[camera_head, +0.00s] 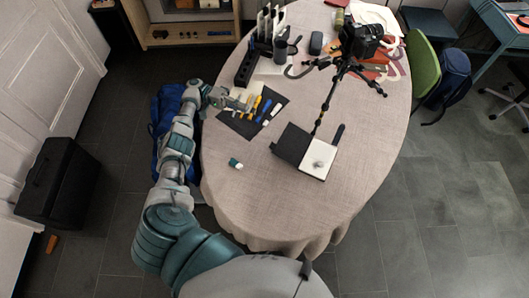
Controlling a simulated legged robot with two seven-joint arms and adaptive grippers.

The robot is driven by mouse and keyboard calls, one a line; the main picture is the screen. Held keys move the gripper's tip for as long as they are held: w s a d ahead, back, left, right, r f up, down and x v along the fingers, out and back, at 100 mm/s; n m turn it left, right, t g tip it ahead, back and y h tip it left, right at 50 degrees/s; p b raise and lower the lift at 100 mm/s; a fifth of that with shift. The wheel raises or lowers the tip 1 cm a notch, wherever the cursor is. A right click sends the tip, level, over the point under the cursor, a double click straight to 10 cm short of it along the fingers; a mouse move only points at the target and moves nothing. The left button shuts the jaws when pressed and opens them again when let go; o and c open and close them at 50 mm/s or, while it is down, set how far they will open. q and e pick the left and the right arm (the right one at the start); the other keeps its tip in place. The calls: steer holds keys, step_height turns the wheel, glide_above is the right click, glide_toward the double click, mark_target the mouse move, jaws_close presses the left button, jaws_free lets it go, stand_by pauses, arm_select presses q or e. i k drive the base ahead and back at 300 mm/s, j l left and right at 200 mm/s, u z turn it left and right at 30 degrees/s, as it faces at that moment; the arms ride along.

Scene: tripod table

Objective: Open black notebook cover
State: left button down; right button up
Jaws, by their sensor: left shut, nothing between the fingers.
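The black notebook (291,144) lies on the table near its front right. Its black cover lies to the left and a white page (316,162) shows on the right, so it appears open. A small grey object rests on the white page. My left gripper (243,105) is shut and empty. It is to the upper left of the notebook, over or beside the dark mat (232,122) with tools, apart from the notebook. My right gripper is not in view.
A tripod with a black camera (361,41) stands on the table (375,140), one leg close behind the notebook. Yellow and blue-handled tools lie on the mat. A black organizer (246,66) stands behind. A small green-white item (235,163) lies front left. The front table is mostly clear.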

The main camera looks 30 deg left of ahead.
mark_target(292, 144)
steer(key=k+l, duration=0.15)
steer(key=k, duration=0.35)
steer(key=k+l, duration=0.15)
steer(key=k, duration=0.35)
